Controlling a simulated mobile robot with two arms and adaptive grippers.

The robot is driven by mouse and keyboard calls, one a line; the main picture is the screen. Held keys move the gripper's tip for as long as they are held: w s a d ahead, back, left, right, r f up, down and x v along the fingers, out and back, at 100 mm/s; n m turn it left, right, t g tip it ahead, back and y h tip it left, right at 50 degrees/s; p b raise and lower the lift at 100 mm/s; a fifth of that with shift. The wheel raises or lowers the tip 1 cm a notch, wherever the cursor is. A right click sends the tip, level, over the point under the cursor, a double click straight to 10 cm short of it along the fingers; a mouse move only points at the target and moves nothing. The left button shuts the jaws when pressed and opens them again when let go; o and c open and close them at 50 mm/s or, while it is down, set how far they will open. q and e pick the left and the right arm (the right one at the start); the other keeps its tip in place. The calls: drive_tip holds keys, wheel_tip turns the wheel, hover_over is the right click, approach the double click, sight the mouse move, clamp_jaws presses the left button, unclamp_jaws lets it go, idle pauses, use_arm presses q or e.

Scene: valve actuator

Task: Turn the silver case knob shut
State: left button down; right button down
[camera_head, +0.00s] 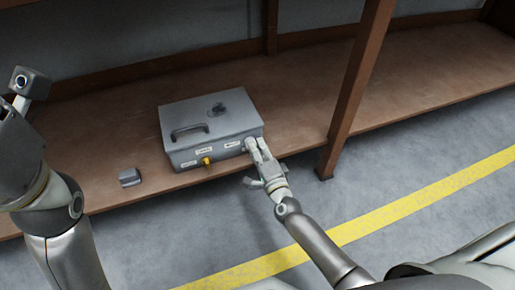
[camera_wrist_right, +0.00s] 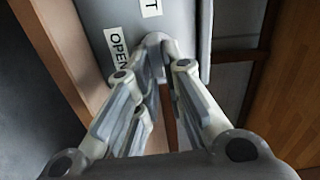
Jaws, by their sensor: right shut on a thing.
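The silver case (camera_head: 209,114) lies on the brown shelf, with a dark handle and a round dark fitting on its lid. Its front carries white labels and a yellow knob (camera_head: 207,161). My right gripper (camera_head: 252,147) is at the right end of the case front, shut on a small grey knob. In the right wrist view the fingers of this gripper (camera_wrist_right: 162,62) close around the knob (camera_wrist_right: 156,39), beside a label reading "OPEN" (camera_wrist_right: 118,48). The fingers hide much of the knob, so its turn angle cannot be told. My left arm is at the left; its fingers do not show.
A small grey block (camera_head: 129,177) sits on the shelf (camera_head: 300,120) left of the case, near the front edge. A brown post (camera_head: 357,85) stands right of the case. The shelf beyond it is bare. A yellow line (camera_head: 400,207) crosses the grey floor.

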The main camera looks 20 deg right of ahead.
drive_tip(key=shift+f+m, duration=0.1)
drive_tip(key=shift+m, duration=0.2)
idle(0.4)
drive_tip(key=c, duration=1.5)
unclamp_jaws()
drive_tip(key=s, duration=1.2)
drive_tip(key=shift+d, duration=0.25)
